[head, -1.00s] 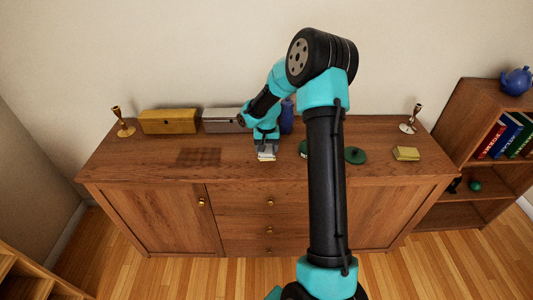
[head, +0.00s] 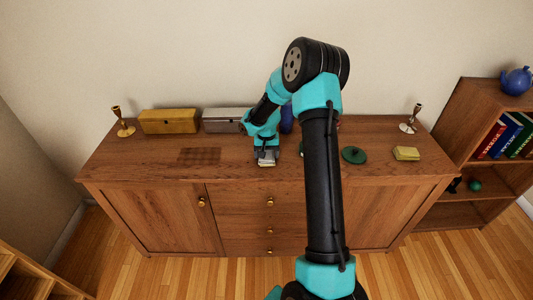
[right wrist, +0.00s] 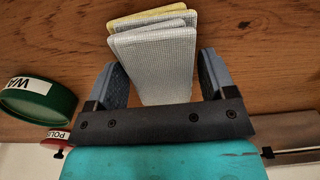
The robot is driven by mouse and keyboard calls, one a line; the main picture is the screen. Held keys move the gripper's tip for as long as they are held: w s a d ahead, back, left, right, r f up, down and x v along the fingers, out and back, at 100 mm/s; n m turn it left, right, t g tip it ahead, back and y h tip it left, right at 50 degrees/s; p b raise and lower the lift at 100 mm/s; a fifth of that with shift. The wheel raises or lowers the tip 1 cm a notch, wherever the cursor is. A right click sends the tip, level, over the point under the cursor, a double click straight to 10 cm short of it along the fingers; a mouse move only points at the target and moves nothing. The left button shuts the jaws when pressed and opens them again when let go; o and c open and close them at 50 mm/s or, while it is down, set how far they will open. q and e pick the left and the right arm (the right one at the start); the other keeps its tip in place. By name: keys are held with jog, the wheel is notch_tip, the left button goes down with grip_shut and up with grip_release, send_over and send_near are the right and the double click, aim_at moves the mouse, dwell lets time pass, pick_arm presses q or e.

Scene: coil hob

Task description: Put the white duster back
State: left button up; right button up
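The white duster (right wrist: 157,62) is a folded pale cloth on the wooden sideboard top. It appears to lie on a small stack, with a yellow edge (right wrist: 150,14) showing at the far side in the right wrist view. In the head view the stack (head: 266,164) is near the front edge, partly hidden by my right gripper (head: 266,155). In the right wrist view my right gripper (right wrist: 163,80) is open, with one finger on each side of the near end of the white duster and narrow gaps visible. My left gripper is not in view.
A dark checked patch (head: 200,156) lies left of the stack. Yellow (head: 169,121) and grey (head: 222,119) boxes stand behind. A green lid (head: 354,155) and yellow folded cloth (head: 406,153) are at right. A green tin (right wrist: 38,98) is beside the gripper. Candlesticks (head: 122,122) flank the top.

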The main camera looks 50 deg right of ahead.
jog(key=shift+o, duration=1.2)
notch_tip(320, 180, up, 12)
jog(key=shift+r, duration=0.2)
